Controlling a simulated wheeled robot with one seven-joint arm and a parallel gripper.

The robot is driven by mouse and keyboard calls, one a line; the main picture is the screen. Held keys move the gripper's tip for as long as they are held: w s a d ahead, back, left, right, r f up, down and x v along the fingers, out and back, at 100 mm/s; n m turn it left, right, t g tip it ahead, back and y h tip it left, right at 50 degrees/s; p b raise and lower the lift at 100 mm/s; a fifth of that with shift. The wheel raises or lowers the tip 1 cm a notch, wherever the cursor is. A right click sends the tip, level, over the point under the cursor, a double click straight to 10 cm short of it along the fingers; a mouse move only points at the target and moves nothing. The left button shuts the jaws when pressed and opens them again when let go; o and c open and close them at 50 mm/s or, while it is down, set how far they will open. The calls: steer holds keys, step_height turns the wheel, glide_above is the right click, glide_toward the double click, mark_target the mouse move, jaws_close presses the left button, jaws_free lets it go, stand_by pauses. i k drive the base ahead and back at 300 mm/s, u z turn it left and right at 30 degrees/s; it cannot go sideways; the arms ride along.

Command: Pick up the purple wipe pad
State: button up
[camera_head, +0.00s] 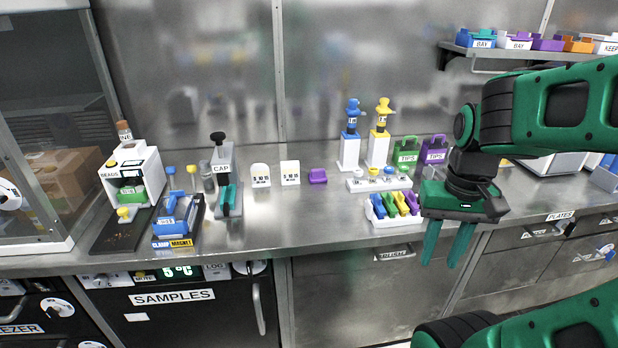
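The purple wipe pad (318,176) is a small purple block lying on the steel counter, right of two white labelled timers or cards and left of the white rack with round items. My gripper (443,262) hangs in front of the counter's front edge, to the right of the pad and nearer to me. Its two green fingers point down and are apart, with nothing seen between them. The pad is in full view and nothing touches it.
A white rack of coloured pieces (398,221) stands beside my gripper. A cap press (226,195) is at left. The counter in front of the pad (318,215) is clear.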

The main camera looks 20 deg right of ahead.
mark_target(315, 175)
steer(key=i, duration=0.95)
steer(key=z, duration=0.1)
